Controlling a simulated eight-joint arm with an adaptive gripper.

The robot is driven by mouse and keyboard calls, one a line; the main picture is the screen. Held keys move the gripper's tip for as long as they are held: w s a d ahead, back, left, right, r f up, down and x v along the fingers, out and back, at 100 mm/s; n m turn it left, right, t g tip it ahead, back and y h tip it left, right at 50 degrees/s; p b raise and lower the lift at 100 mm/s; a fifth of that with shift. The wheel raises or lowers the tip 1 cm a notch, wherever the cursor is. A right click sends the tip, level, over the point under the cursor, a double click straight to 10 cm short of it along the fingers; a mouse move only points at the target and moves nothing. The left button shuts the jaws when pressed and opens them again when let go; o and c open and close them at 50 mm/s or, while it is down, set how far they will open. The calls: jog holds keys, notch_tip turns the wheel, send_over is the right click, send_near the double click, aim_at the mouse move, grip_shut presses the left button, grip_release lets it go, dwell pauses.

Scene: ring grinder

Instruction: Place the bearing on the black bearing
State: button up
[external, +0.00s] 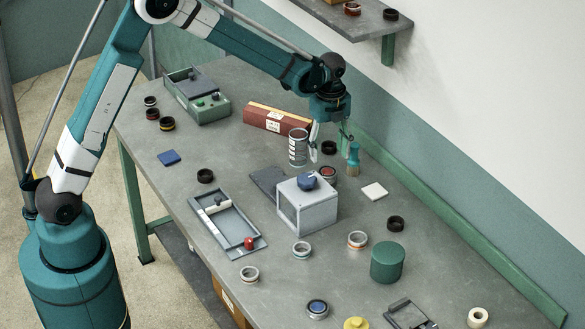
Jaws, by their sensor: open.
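Several ring-shaped bearings lie about the grey workbench. Black bearings sit left of centre (205,175), at right (395,222), at the far left (167,123), and near my gripper (329,147). Bearings with silver rims lie in front, one plain (249,273), one bluish (301,249), one with an orange band (357,239) and one with a blue centre (317,308). A dark-rimmed one with a reddish centre (328,172) lies behind the grey box. My gripper (331,145) points down, open, its fingers appearing either side of the black bearing behind. I cannot tell their exact height.
A grey box with a blue knob (308,208), a shallow tray (228,230) and a green cylinder (387,263) occupy the bench.

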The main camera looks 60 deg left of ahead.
jog(key=shift+r, duration=2.5)
jog(key=s+r+n+t, duration=0.3)
jog(key=s+r+n, duration=0.6)
jog(key=s+r, duration=1.05)
jog(key=s+f+n+t, duration=0.2)
jog(key=s+n, duration=0.8)
jog(key=s, duration=1.4)
jog(key=shift+s+t, duration=0.35)
jog(key=shift+t, duration=0.75)
